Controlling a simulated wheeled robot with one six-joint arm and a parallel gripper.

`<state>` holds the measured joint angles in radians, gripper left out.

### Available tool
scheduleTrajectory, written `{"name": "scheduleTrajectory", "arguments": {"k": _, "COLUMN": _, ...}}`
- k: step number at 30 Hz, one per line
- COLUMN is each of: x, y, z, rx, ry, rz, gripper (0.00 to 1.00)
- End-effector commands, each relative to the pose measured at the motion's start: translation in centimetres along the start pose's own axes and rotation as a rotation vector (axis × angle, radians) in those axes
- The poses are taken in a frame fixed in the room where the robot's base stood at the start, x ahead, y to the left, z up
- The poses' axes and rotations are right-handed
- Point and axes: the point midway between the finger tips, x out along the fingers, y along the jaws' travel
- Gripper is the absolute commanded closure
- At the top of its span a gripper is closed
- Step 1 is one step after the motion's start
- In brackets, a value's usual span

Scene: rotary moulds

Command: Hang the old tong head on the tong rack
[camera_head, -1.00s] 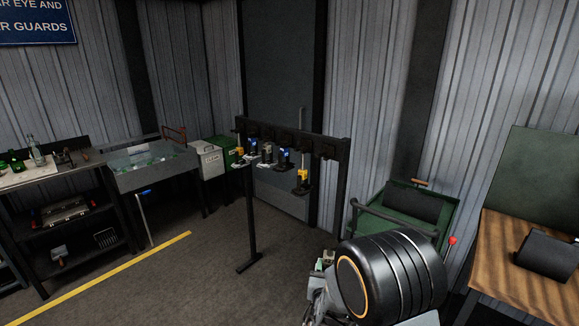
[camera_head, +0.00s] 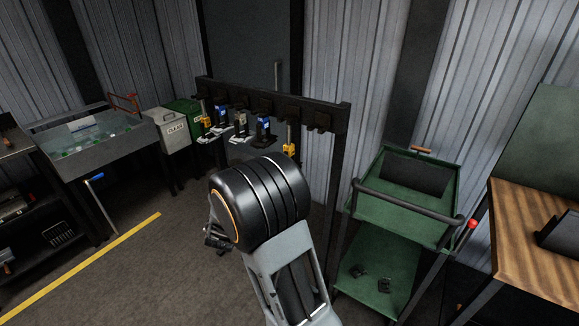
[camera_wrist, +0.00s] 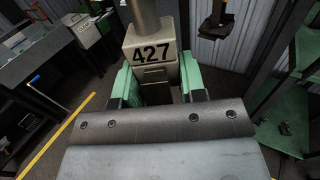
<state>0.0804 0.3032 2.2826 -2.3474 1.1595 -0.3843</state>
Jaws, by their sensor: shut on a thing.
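My gripper (camera_wrist: 158,88), with green fingers, is shut on a grey metal tong head (camera_wrist: 153,52) marked 427. A round grey stem rises from its top. In the head view my own arm mostly hides the gripper and the tong head. The tong rack (camera_head: 330,118) is a dark bar on posts behind my arm. Several tong heads with blue or yellow parts hang along it, and a hook near its right end (camera_head: 318,121) looks empty. In the wrist view, a hanging tong head (camera_wrist: 216,26) is beyond the held one, to its right.
A green trolley (camera_head: 405,215) stands right of the rack, with small dark parts on its lower shelf. A wood-topped bench (camera_head: 530,235) is at far right. A grey basin (camera_head: 95,150), a grey bin (camera_head: 165,135) and a green bin (camera_head: 188,115) stand left. Floor at front left is clear.

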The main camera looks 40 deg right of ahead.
Motion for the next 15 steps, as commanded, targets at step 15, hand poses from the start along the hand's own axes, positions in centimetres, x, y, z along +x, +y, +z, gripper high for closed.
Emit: {"name": "scheduleTrajectory", "arguments": {"k": 15, "x": 7.7, "y": -15.5, "z": 4.4, "rx": 0.002, "ry": -0.005, "rz": -0.497, "gripper": 1.0}}
